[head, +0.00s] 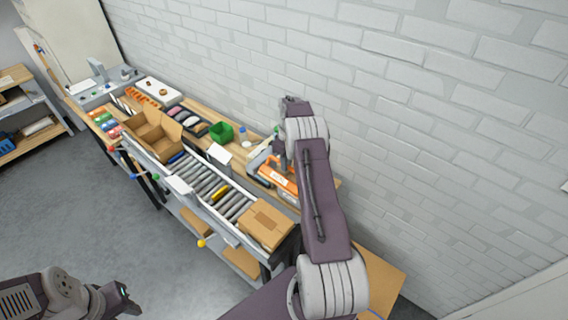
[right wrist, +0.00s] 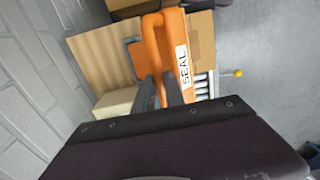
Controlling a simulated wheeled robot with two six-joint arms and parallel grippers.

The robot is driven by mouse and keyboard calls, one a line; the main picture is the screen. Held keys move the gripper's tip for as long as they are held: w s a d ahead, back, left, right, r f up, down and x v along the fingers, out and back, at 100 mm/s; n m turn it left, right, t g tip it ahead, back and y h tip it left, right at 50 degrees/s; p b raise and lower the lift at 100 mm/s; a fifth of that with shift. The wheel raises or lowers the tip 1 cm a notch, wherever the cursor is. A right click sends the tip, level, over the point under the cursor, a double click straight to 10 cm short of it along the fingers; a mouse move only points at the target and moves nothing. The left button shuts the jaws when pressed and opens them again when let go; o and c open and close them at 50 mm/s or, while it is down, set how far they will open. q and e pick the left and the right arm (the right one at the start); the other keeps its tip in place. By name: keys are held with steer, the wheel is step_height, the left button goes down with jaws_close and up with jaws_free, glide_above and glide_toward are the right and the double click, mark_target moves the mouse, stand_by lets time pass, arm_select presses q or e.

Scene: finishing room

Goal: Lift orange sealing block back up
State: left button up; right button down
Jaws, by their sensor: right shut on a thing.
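The orange sealing block (head: 280,179) stands at the wall side of the packing bench, partly hidden by my right arm in the head view. In the right wrist view the orange block (right wrist: 160,45) carries a white label reading SEAL. My right gripper (right wrist: 164,92) is shut on the orange block, with its two dark fingers at the block's near end. Whether the block touches the bench top below it is hard to tell. My left arm shows at the lower left of the head view, but its fingers do not show.
A roller conveyor (head: 208,184) runs along the bench, with a closed carton (head: 265,224) at its near end and an open carton (head: 150,136) farther along. A green bin (head: 221,132) stands behind the rollers. The brick wall (head: 420,110) is close behind my right arm.

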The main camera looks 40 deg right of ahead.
steer(key=shift+w+d+r, duration=0.25)
steer(key=shift+d, duration=0.35)
arm_select(q)
steer(key=shift+w+r, duration=0.1)
arm_select(e)
steer(key=shift+r, duration=0.15)
steer(key=c, duration=1.4)
jaws_free()
steer(key=shift+d, duration=0.2)
arm_select(q)
steer(key=shift+w+d, duration=0.1)
steer(key=shift+d, duration=0.3)
arm_select(e)
steer(key=shift+d+f, duration=0.1)
steer(key=shift+f, duration=0.25)
arm_select(q)
steer(key=shift+d, duration=0.15)
arm_select(e)
steer(key=shift+d+f, duration=0.1)
